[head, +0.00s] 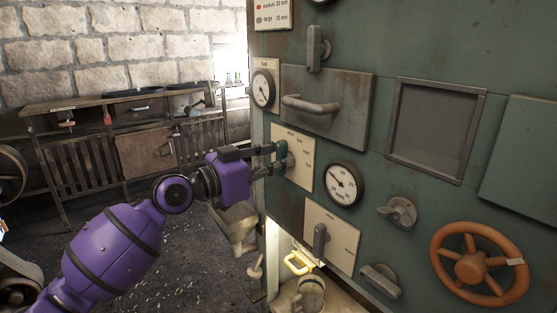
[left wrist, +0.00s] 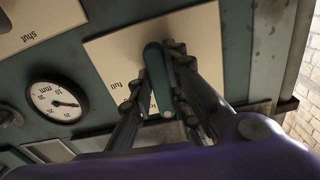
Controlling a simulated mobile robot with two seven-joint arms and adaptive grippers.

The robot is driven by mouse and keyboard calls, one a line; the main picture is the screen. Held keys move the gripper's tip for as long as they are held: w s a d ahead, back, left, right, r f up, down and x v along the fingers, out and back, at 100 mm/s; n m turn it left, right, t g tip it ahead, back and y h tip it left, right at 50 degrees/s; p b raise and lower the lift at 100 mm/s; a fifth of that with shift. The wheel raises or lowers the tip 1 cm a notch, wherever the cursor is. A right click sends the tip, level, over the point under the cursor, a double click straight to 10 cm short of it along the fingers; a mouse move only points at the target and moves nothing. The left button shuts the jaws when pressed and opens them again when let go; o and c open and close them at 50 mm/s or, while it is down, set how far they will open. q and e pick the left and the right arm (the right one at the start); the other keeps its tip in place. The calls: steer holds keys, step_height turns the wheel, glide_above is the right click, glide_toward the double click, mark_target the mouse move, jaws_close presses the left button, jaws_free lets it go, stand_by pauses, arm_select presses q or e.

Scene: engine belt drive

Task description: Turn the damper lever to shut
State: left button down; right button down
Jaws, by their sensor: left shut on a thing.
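A lever with a dark green handle (head: 281,147) is mounted on a cream label plate (head: 304,172) on the green machine front. My left gripper (head: 279,158) reaches it from the left and is shut on the handle. In the left wrist view the fingers (left wrist: 160,76) lie on both sides of the green handle (left wrist: 154,62). The word "full" shows on this plate (left wrist: 105,58); its other labels are partly hidden or too small to read. My right gripper is not in view.
A gauge (head: 343,183) sits right of the plate, a second gauge (head: 263,89) above left. A grey lever (head: 320,239) on a lower plate and a door handle (head: 310,104) stick out nearby. An orange handwheel (head: 480,265) is at lower right. A workbench (head: 120,125) stands behind.

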arm_select(q)
steer(key=shift+n, duration=0.5)
steer(key=c, duration=1.7)
jaws_free()
steer(key=v, duration=1.2)
